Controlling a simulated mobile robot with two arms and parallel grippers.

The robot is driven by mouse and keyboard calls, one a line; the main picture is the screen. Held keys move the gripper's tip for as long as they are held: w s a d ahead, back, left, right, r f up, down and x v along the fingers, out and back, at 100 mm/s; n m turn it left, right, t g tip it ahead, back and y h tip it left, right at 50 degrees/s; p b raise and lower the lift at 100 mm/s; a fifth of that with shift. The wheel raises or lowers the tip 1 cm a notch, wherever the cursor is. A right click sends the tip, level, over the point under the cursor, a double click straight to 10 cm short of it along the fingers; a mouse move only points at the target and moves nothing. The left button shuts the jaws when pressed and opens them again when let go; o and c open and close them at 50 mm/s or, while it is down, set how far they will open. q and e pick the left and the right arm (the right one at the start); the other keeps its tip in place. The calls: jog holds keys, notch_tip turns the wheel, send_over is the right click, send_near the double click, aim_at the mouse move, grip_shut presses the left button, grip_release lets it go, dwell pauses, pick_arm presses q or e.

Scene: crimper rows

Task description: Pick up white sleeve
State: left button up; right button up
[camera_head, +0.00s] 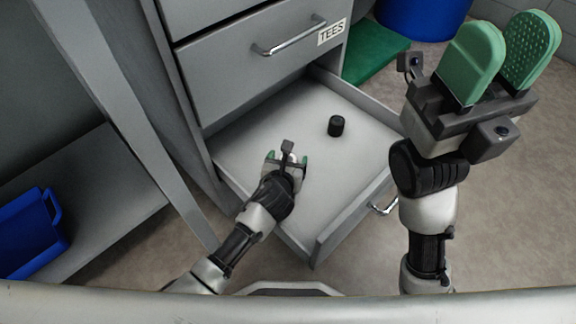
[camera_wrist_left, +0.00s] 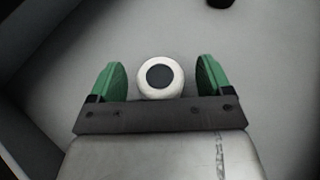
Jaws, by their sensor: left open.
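The white sleeve (camera_wrist_left: 145,87) shows in the left wrist view as a round white piece with a dark round centre. It lies between the two green fingers of my left gripper (camera_wrist_left: 160,78), with a gap on each side. In the head view my left gripper (camera_head: 287,158) is open and reaches into the open drawer (camera_head: 262,128); the sleeve is mostly hidden there behind the gripper. My right gripper (camera_head: 503,55) is raised at the right, its two green fingers apart with nothing between them.
A black cylinder (camera_head: 336,126) stands in the drawer beyond my left gripper; its edge shows in the left wrist view (camera_wrist_left: 220,2). The drawer walls surround the left gripper. A closed drawer labelled TEES (camera_head: 331,32) is above. A blue bin (camera_head: 32,232) sits on a shelf at left.

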pick_arm(q)
jog(key=shift+c, duration=0.3)
jog(key=c, duration=1)
jog(key=shift+o, duration=0.2)
